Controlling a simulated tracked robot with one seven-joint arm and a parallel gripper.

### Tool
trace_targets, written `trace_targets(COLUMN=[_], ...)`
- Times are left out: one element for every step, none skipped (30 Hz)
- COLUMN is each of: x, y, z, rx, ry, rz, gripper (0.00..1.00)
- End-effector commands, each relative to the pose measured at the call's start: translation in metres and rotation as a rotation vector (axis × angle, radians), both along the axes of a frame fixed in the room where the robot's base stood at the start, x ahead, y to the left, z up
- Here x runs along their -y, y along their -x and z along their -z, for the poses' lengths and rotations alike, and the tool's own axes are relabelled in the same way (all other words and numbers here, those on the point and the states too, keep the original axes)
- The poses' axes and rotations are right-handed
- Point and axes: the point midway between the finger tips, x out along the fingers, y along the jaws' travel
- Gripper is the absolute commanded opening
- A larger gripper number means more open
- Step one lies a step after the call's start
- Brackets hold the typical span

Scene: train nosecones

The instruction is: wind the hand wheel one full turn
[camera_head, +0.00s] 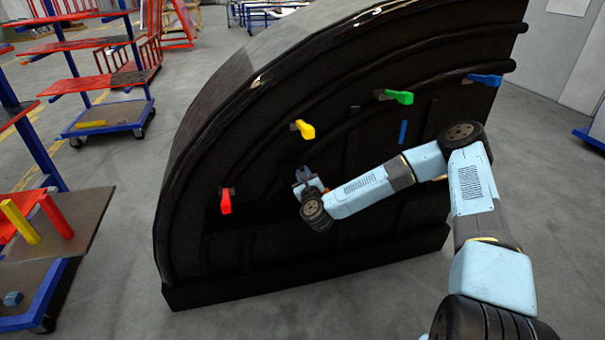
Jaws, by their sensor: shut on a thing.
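My gripper (304,178) is at the face of the black nosecone panel (255,165), left of its middle and below the yellow handle. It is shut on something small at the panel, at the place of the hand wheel. The hand wheel cannot be made out clearly, as my gripper and wrist cover that spot. How far the wheel is turned cannot be told.
The panel also bears a red handle (225,204), a yellow handle (303,129), a green handle (394,97), a blue handle (484,79) and a blue bar (403,132). Trolleys with red shelves (84,46) stand at left. Grey floor (115,270) lies open between them and the panel.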

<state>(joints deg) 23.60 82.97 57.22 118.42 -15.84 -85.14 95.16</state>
Motion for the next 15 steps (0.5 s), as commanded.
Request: trace_targets(x=[0.001, 0.002, 0.003, 0.003, 0.004, 0.004, 0.005, 0.005, 0.005, 0.006, 0.006, 0.007, 0.007, 0.007, 0.007], y=[0.0, 0.001, 0.0, 0.0, 0.0, 0.0, 0.0, -0.001, -0.001, -0.001, -0.001, -0.001, -0.001, -0.001, -0.001], z=[0.004, 0.005, 0.006, 0.007, 0.008, 0.009, 0.01, 0.011, 0.012, 0.013, 0.014, 0.015, 0.016, 0.017, 0.018], rx=[-0.017, -0.025, -0.036, -0.044, -0.052, -0.061, -0.068, -0.076, -0.087, -0.093, -0.1, -0.107, -0.113, -0.12, -0.128], ry=[-0.046, -0.073, -0.111, -0.138, -0.166, -0.201, -0.228, -0.253, -0.288, -0.311, -0.336, -0.367, -0.389, -0.41, -0.437], rz=[0.0, 0.0, 0.001, 0.001, 0.001, 0.0, 0.001, 0.001, 0.0, 0.001, 0.001, 0.001, 0.001, 0.0, 0.0], gripper=[0.0, 0.0, 0.0, 0.0, 0.0, 0.0, 0.0, 0.0, 0.0, 0.0, 0.0, 0.0, 0.0, 0.0, 0.0])
